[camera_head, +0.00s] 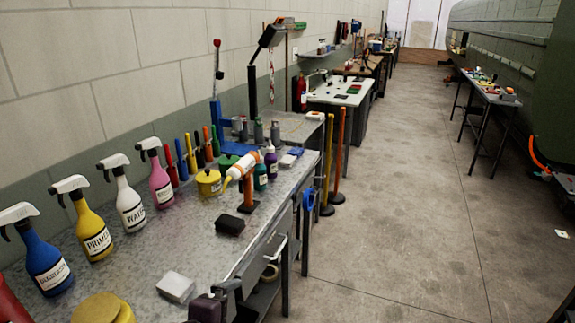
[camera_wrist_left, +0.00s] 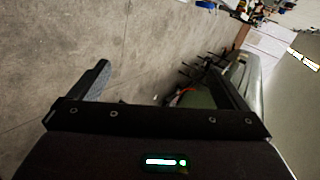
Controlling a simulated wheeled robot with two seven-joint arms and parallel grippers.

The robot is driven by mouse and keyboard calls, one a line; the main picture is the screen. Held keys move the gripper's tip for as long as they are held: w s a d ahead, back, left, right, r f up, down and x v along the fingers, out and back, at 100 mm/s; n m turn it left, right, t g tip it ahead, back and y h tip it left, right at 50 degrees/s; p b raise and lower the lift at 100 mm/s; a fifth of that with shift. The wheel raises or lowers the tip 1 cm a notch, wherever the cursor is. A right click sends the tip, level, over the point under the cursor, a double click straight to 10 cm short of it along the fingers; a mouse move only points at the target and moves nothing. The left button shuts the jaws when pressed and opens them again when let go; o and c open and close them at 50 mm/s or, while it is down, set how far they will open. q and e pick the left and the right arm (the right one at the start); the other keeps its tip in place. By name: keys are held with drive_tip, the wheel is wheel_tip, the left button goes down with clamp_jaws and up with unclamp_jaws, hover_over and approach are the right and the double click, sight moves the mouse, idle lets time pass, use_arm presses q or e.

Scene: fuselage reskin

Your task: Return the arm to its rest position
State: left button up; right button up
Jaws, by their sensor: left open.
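My left gripper (camera_wrist_left: 154,64) shows in the left wrist view with its two dark fingers spread wide apart. Nothing is between the fingers; bare concrete floor shows behind them. The wrist camera looks across the floor in a tilted view. In the head view I cannot make out either gripper. My right gripper shows in neither view.
A grey workbench (camera_head: 130,262) runs along the left wall, with several spray bottles (camera_head: 95,230), a white block (camera_head: 176,287) and a black block (camera_head: 230,225). Its drawer side faces an open concrete aisle (camera_head: 400,210). A narrow table (camera_head: 490,92) stands right.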

use_arm(q)
drive_tip(key=s+a+f+n+g+y, duration=0.2)
drive_tip(key=s+a+f+n+g, duration=0.15)
drive_tip(key=s+f+n, duration=0.45)
drive_tip(key=s+a+f+n+g+y, duration=0.1)
drive_tip(key=s+a+f+n+g, duration=0.35)
drive_tip(key=n, duration=0.65)
wheel_tip(320, 180, down, 26)
drive_tip(key=s, duration=0.2)
drive_tip(key=s+a+f, duration=0.2)
drive_tip(key=s+f, duration=0.7)
drive_tip(key=s, duration=0.1)
drive_tip(key=s+a+f+m+g, duration=0.1)
drive_tip(key=s+a+f, duration=0.1)
drive_tip(key=s+f, duration=0.8)
drive_tip(key=shift+f+y, duration=0.3)
drive_tip(key=shift+s+a, duration=0.1)
drive_tip(key=shift+s, duration=0.15)
drive_tip(key=shift+c, duration=0.5)
